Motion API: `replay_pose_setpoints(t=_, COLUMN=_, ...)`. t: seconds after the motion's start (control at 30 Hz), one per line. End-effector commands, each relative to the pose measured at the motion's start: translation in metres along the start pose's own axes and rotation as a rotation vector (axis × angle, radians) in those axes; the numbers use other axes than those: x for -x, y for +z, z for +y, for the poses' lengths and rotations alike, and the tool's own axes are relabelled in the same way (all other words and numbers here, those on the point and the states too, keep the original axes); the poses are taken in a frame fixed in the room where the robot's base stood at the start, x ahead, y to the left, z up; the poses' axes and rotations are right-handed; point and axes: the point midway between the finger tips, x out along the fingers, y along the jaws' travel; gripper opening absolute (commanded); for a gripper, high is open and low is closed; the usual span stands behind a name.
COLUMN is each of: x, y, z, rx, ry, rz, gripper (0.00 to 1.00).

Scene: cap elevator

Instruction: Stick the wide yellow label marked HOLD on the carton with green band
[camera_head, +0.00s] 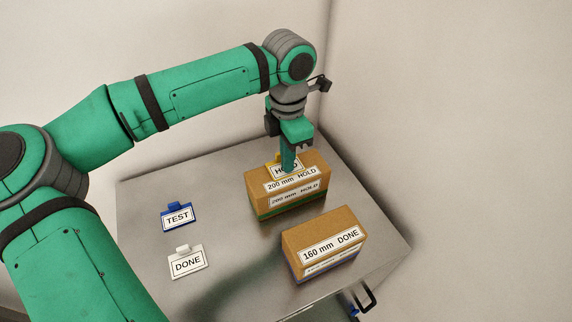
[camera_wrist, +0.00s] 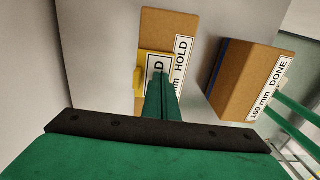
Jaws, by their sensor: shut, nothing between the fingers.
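The yellow label marked HOLD (camera_head: 277,162) rests on top of the carton with the green band (camera_head: 292,208), towards its back left. The label's yellow edge and tab also show in the wrist view (camera_wrist: 140,77). My gripper (camera_head: 288,168) is shut and empty, with its fingertips at the label's face, covering part of the word HOLD. In the wrist view my shut fingers (camera_wrist: 161,80) reach over the label. I cannot tell whether they touch it. The carton stands upright and bears a printed strip reading 200 mm HOLD.
A second carton, marked 160 mm DONE (camera_head: 322,232), with a blue-violet band, stands at the front right. A blue TEST label (camera_head: 178,216) and a white DONE label (camera_head: 187,262) are on the grey table (camera_head: 145,190) at left. A wall rises behind the table.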

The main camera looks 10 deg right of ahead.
Motion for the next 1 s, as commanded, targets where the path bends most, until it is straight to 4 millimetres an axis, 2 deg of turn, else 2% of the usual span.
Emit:
replay_pose_setpoints(t=0.8, x=0.045, y=0.003, z=-0.001, rx=-0.004, ry=0.001, rz=0.001, gripper=0.00)
replay_pose_setpoints(t=1.0, x=0.050, y=0.003, z=-0.001, rx=-0.006, ry=0.000, rz=0.001, gripper=0.00)
